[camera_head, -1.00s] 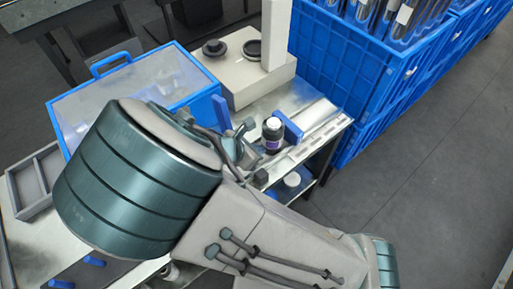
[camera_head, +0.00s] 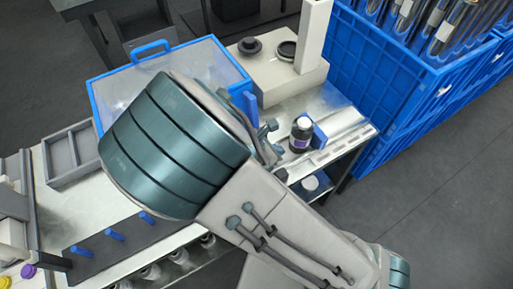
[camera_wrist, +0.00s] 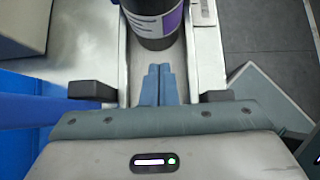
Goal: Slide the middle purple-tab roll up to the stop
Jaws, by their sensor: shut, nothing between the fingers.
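A dark bottle-shaped roll with a white top and a purple and white label (camera_head: 301,134) stands upright on the metal track at the bench's right end. In the wrist view the roll (camera_wrist: 155,22) stands in the channel just ahead of my fingertips. My gripper (camera_wrist: 158,84) is shut and empty, its two blue-grey fingers together and pointing at the roll's near side. A small gap seems to show between them; I cannot be sure about contact. A blue upright plate (camera_head: 319,135), possibly the stop, is right beside the roll. My wrist hides part of the track in the head view.
A blue-framed clear box (camera_head: 130,95) and a beige machine with a column (camera_head: 290,85) stand behind my arm. Dark blocks (camera_wrist: 92,90) flank the channel. Blue crates (camera_head: 360,65) stand at right. A grey tray (camera_head: 75,155) and a purple knob (camera_head: 28,271) are at left.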

